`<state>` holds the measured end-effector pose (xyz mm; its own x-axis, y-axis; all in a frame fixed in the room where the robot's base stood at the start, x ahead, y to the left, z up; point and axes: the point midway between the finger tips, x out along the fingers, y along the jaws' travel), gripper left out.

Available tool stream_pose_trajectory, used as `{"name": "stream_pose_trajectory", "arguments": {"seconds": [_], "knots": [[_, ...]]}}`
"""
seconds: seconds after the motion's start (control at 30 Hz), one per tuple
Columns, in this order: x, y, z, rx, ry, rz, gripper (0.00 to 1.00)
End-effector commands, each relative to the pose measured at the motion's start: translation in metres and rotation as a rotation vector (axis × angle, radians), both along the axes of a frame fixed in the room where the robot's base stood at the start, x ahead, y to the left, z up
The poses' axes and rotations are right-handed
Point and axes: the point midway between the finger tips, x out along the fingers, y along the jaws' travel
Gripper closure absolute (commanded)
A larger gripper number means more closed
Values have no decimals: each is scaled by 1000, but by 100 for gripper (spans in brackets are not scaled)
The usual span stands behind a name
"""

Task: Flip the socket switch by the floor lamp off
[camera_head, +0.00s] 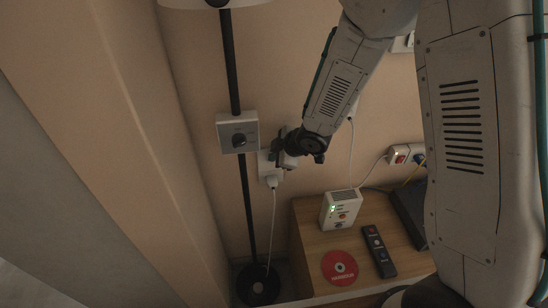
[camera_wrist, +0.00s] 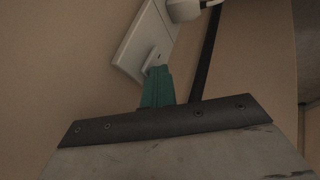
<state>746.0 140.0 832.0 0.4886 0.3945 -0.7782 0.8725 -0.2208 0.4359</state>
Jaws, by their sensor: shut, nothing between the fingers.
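The floor lamp's black pole (camera_head: 248,200) rises from a round black base (camera_head: 258,286) in the corner. A white wall socket (camera_head: 264,160) is just right of the pole, with a white plug (camera_head: 272,182) and cord in it. In the wrist view the socket plate (camera_wrist: 135,48) shows a small rocker switch (camera_wrist: 151,60), with the plug (camera_wrist: 184,9) beyond it. My gripper (camera_head: 281,151) is at the socket, partly covering it. Its teal fingertips (camera_wrist: 157,72) are shut and empty, right at the switch's edge; I cannot tell whether they touch it. The rocker's position is unclear.
A grey box with a black knob (camera_head: 238,133) is on the wall at the pole, close left of my gripper. Below right, a wooden cabinet (camera_head: 304,240) bears a white device (camera_head: 341,209), a red disc (camera_head: 340,267) and a remote (camera_head: 379,251). Another socket (camera_head: 399,155) is farther right.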

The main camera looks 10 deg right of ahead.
Motion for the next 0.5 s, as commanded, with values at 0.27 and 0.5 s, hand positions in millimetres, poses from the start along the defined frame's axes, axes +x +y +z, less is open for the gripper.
{"name": "stream_pose_trajectory", "arguments": {"seconds": [0.27,0.5], "knots": [[0,3,4,1,-2,4,100],[0,3,15,1,-2,4,100]]}}
